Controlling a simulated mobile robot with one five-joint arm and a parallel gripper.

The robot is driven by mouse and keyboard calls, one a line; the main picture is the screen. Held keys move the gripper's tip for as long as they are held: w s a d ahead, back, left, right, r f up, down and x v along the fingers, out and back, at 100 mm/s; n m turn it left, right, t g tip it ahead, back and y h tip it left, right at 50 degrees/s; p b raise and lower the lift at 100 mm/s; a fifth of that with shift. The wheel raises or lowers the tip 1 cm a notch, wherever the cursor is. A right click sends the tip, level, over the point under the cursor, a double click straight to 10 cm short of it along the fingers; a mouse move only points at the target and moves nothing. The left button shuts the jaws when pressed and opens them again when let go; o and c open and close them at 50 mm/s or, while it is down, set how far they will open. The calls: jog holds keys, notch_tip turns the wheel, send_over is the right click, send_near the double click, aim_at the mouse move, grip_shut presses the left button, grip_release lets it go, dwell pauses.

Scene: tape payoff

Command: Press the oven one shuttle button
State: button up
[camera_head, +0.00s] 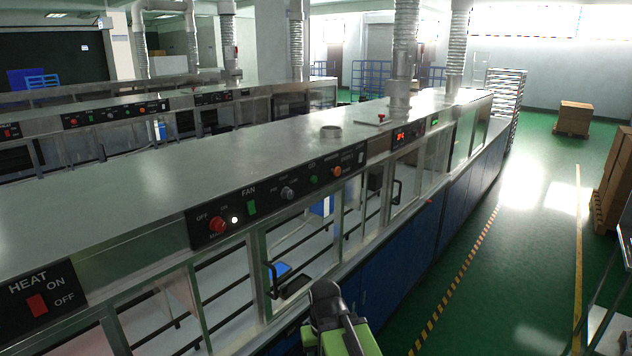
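A long metal oven line (130,225) runs from the lower left to the upper right. Its black control panel (265,201) carries a red knob, a lit white button (235,219), a green FAN switch (252,207), a grey knob (287,193), a green button (312,179) and an orange button (337,171). I cannot tell which one is the shuttle button; the small labels are unreadable. My green and dark arm shows at the bottom centre, in front of the oven's lower side and below the panel. Its fingertips cannot be made out.
A HEAT panel (42,299) with a red switch sits at the lower left. A door handle (272,281) sticks out near my arm. A green floor aisle (500,270) is open to the right. Cardboard boxes (615,180) stand at the right edge.

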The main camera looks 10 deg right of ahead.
grip_shut()
dwell(1.5)
